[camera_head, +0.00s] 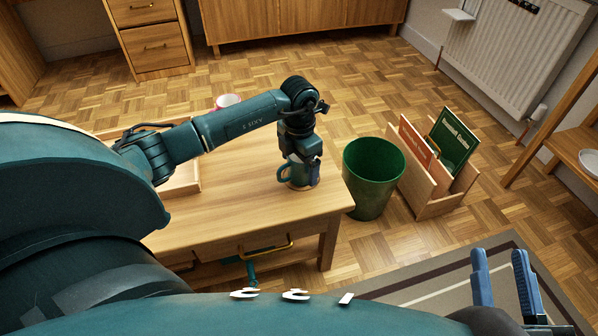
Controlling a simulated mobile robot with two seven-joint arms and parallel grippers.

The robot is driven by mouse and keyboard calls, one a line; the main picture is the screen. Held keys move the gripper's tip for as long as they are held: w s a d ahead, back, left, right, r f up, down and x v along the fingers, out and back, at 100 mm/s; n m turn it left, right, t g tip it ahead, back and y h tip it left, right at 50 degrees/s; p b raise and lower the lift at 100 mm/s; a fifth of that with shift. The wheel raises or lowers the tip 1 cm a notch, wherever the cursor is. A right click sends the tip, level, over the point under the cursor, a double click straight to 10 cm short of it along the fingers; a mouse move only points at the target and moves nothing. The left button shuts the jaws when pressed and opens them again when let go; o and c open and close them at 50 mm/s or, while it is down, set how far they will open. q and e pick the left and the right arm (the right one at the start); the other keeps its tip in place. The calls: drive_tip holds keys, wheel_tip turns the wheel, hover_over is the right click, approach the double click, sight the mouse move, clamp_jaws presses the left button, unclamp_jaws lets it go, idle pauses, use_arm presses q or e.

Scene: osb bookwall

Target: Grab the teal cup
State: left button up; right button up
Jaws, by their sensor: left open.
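The teal cup (285,174) stands near the right end of the wooden table (235,212), with its handle to the left. My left gripper (302,168) points down onto it from above and hides much of its rim and body. It is open, with its fingers at the cup; whether they touch it I cannot tell. My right gripper (503,277) is at the lower right, away from the table, with its two blue fingers apart and nothing between them.
A pink and white cup (228,101) is at the table's back edge, behind my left arm. A wooden tray (187,188) lies on the left. A green bin (362,190) and a wooden crate (432,200) with books stand on the floor to the right.

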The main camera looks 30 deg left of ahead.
use_arm(q)
drive_tip(key=c, duration=1.2)
